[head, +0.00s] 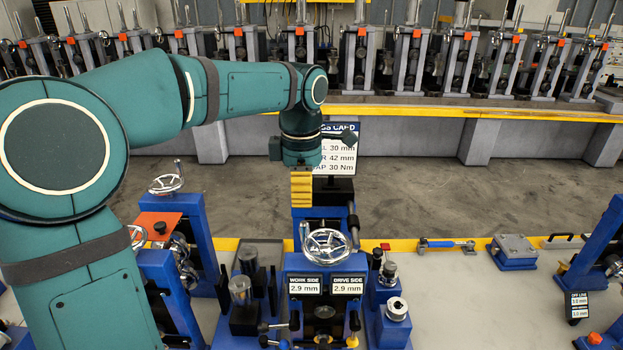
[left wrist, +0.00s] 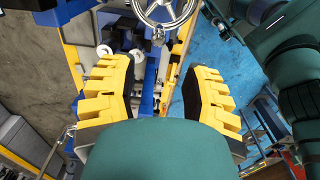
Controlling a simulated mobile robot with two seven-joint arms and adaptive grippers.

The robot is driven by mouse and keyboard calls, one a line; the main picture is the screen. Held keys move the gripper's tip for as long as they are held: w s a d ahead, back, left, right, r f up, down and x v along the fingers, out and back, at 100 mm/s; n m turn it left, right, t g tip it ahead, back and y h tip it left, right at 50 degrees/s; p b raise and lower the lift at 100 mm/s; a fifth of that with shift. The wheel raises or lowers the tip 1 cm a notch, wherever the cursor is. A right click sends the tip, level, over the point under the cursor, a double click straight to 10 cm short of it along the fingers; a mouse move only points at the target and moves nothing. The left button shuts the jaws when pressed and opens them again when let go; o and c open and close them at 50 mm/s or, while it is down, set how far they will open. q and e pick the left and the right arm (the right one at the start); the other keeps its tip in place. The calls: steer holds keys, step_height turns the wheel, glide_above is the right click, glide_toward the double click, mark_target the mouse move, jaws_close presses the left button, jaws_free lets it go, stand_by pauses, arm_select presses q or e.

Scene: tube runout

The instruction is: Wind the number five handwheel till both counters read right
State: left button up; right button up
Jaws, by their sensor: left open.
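The silver handwheel (head: 327,245), with an upright grip on its left rim, tops a blue roll stand in the middle of the head view. No number is readable on it. Below it, the work side counter (head: 304,286) and the drive side counter (head: 347,286) both read 2.9 mm. My left gripper (head: 302,188) hangs above and behind the wheel, pointing down, with yellow fingers. In the left wrist view its fingers (left wrist: 158,80) are apart with nothing between them, and the handwheel (left wrist: 163,24) shows beyond them at the top edge. My right gripper does not show.
Another handwheel (head: 166,184) stands left. A blue-handled tool (head: 445,245) and a grey block (head: 514,250) lie right. Several similar stands line the back.

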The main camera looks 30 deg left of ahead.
mark_target(304, 223)
arm_select(q)
steer(key=shift+w+f+b, duration=0.2)
steer(key=shift+f+b, duration=0.25)
steer(key=shift+f, duration=4.45)
jaws_close()
